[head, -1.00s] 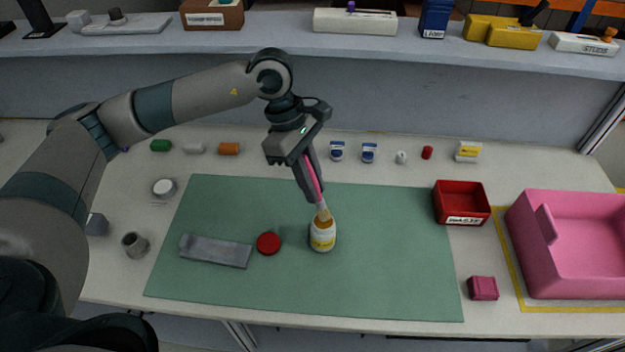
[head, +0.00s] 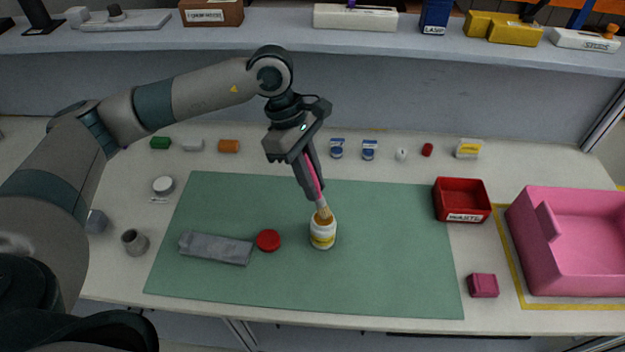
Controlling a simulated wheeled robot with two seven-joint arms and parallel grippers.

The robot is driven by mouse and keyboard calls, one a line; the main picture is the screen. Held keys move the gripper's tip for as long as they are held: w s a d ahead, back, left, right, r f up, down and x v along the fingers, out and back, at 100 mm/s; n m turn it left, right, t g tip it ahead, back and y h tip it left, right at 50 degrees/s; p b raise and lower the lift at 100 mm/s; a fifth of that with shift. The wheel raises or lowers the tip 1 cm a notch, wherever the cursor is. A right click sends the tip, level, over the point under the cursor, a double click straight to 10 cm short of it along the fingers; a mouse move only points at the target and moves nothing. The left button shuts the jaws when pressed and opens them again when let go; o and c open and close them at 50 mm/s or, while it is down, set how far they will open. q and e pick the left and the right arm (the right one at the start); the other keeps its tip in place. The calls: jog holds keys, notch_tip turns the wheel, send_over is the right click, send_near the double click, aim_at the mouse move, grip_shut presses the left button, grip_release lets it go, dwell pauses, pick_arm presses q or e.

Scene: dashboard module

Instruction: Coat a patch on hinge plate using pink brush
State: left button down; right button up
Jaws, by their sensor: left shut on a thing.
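My left gripper (head: 313,190) is shut on the pink brush (head: 314,175), above the middle of the green mat. The brush tilts, with its bristle end at the mouth of a small white jar (head: 323,236) with a yellow label and amber contents. I cannot tell how deep the bristles reach. The grey hinge plate (head: 216,248) lies flat on the left part of the mat. A round red lid (head: 268,240) lies between the plate and the jar. My right gripper is not in view.
The green mat (head: 390,270) is clear right of the jar. A red bin (head: 462,216), a large pink tray (head: 575,270) and a small pink block (head: 483,286) stand at the right. Several small items line the back. A grey cup (head: 134,243) stands at the left.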

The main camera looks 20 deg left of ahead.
aim_at(312, 171)
pick_arm(q)
jog(key=shift+f+b, duration=0.35)
jog(key=shift+b, duration=0.05)
dwell(0.4)
jog(key=shift+f, duration=0.1)
dwell(0.4)
jog(key=shift+b, duration=0.35)
dwell(0.7)
jog(key=shift+s+f+b, duration=0.1)
jog(key=shift+f+b, duration=0.05)
jog(key=shift+b, duration=0.15)
dwell(1.4)
dwell(0.4)
jog(key=shift+r, duration=0.65)
jog(key=shift+r+p, duration=0.9)
jog(key=shift+r, duration=2.05)
jog(key=shift+f, duration=0.1)
